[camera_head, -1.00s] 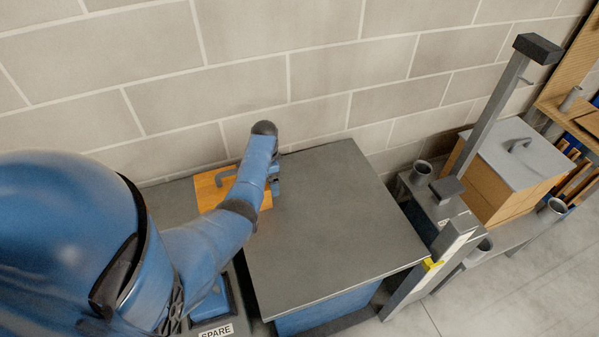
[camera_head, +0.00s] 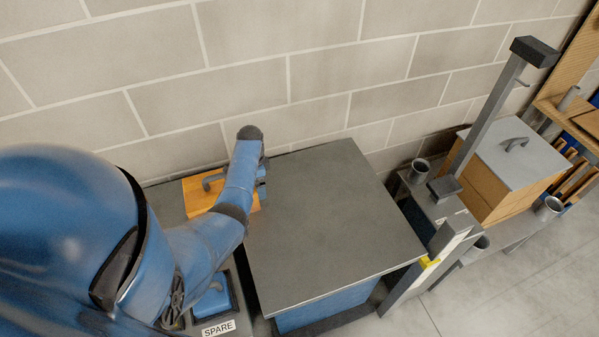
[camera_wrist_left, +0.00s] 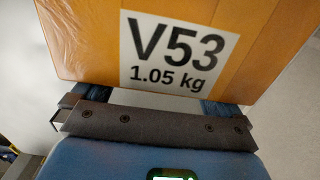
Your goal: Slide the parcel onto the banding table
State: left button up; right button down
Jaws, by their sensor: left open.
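The parcel (camera_head: 197,200) is an orange-brown box at the back left in the head view, by the wall, with a grey handle on top. My left forearm covers part of it. My left gripper (camera_head: 262,182) is at its right side, open, with its fingertips mostly hidden. In the left wrist view the parcel (camera_wrist_left: 90,40) fills the top, close in front of the fingers, its label reading "V53 1.05 kg". Contact cannot be told. A grey-topped table (camera_head: 330,220) with a blue side lies right of the parcel; no sign names it as the banding table. My right gripper is not in view.
A block wall (camera_head: 320,70) runs behind. A tilted grey post (camera_head: 490,115) with a black head stands at the right. Beyond it is a grey-lidded wooden box (camera_head: 510,160). A "SPARE" label (camera_head: 218,328) is at the front. The grey top is clear.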

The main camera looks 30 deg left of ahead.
pick_arm(q)
jog(key=shift+s+a+p, duration=0.65)
jog(key=shift+s+a, duration=0.4)
jog(key=shift+s, duration=0.2)
jog(key=shift+s+a+p, duration=0.65)
jog(key=shift+s+a, duration=0.4)
jog(key=shift+s, duration=0.2)
jog(key=shift+s+a, duration=0.65)
jog(key=shift+s, duration=0.05)
jog(key=shift+s+a+p, duration=0.55)
jog(key=shift+s+a, duration=0.2)
jog(key=shift+s, duration=0.2)
dwell(0.3)
jog(key=shift+w+d+b, duration=0.3)
jog(key=shift+w+d, duration=0.65)
jog(key=shift+w, duration=0.2)
notch_tip(320, 180, up, 5)
jog(key=p, duration=0.5)
jog(key=shift+r, duration=0.2)
notch_tip(320, 180, up, 3)
jog(key=shift+f+p, duration=0.2)
jog(key=shift+p, duration=0.9)
jog(key=shift+r, duration=2.5)
